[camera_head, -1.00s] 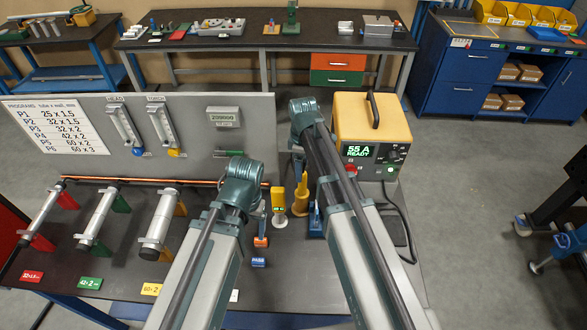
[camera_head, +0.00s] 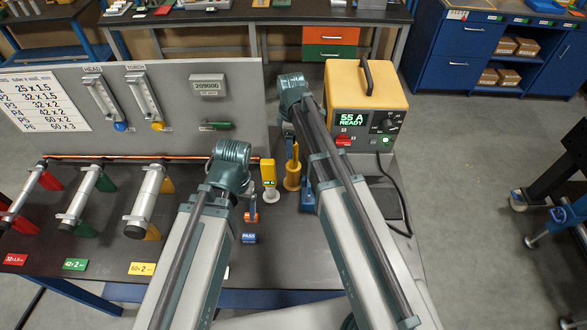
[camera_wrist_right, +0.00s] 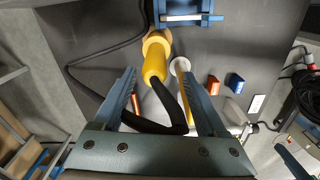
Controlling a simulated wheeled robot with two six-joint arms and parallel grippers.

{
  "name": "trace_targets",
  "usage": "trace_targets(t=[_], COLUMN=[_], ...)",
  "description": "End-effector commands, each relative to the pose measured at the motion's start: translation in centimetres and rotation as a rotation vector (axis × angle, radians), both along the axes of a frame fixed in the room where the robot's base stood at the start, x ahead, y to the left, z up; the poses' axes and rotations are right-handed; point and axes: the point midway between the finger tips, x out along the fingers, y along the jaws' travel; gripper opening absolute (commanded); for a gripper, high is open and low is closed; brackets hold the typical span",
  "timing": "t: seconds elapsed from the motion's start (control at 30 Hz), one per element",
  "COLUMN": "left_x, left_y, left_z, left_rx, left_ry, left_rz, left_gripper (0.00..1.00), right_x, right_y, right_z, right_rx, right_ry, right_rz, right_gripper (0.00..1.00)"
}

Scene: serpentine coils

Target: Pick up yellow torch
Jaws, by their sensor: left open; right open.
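The yellow torch (camera_head: 292,172) stands upright on the bench just left of my right arm; it also shows in the right wrist view (camera_wrist_right: 155,60) with a wide yellow foot. My right gripper (camera_wrist_right: 163,85) is open there. Its blue-grey fingers are spread on either side of the torch's near end, and a black bent part lies between them. I cannot tell contact. My left gripper (camera_head: 252,203) is mostly hidden by its own wrist in the head view, left of the torch. It is open and I see nothing held.
A yellow box gauge (camera_head: 268,172) on a pale foot stands close left of the torch. A blue stand (camera_wrist_right: 185,12) is beside the torch. An orange block (camera_wrist_right: 213,85) and blue block (camera_wrist_right: 235,83) lie nearby. The yellow power unit (camera_head: 366,110) stands behind right.

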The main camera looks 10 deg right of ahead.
Motion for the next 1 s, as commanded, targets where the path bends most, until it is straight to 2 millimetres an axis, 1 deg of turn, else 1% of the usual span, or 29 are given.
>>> trace_targets(t=[0.03, 0.1, 0.37, 0.47, 0.57, 0.77, 0.83, 0.9, 1.0], left_x=[0.0, 0.0, 0.0, 0.0, 0.0, 0.0, 0.0, 0.0, 0.0], left_y=[0.0, 0.0, 0.0, 0.0, 0.0, 0.0, 0.0, 0.0, 0.0], left_z=[-1.3, -1.9, -2.0, -2.5, -3.4, -5.9, -6.7, -7.2, -7.3], left_rx=[0.000, 0.001, 0.001, 0.001, 0.001, 0.002, 0.003, 0.002, 0.002], left_ry=[0.000, 0.000, 0.000, 0.000, 0.000, 0.001, 0.000, 0.001, 0.001], left_rz=[-0.001, -0.002, -0.004, -0.004, -0.006, -0.011, -0.013, -0.014, -0.015], left_gripper=[0.81, 0.81, 0.81, 0.81, 0.81, 0.81, 0.81, 0.81, 0.81], right_x=[0.0, 0.0, 0.0, 0.1, 0.2, 0.6, 0.5, 0.5, 0.5], right_y=[0.0, 0.0, 0.0, -0.1, -0.3, -0.9, -0.8, -0.8, -0.8], right_z=[-1.3, -1.9, -2.0, -2.5, -3.4, -5.9, -6.7, -7.2, -7.3], right_rx=[0.000, 0.000, 0.000, 0.000, 0.000, 0.000, 0.000, 0.000, 0.000], right_ry=[0.000, 0.000, 0.000, 0.000, 0.000, 0.000, 0.000, 0.000, 0.000], right_rz=[0.000, 0.000, 0.000, 0.000, -0.001, -0.002, -0.001, -0.001, -0.001], right_gripper=[0.74, 0.74, 0.74, 0.74, 0.74, 0.74, 0.74, 0.74, 0.74])
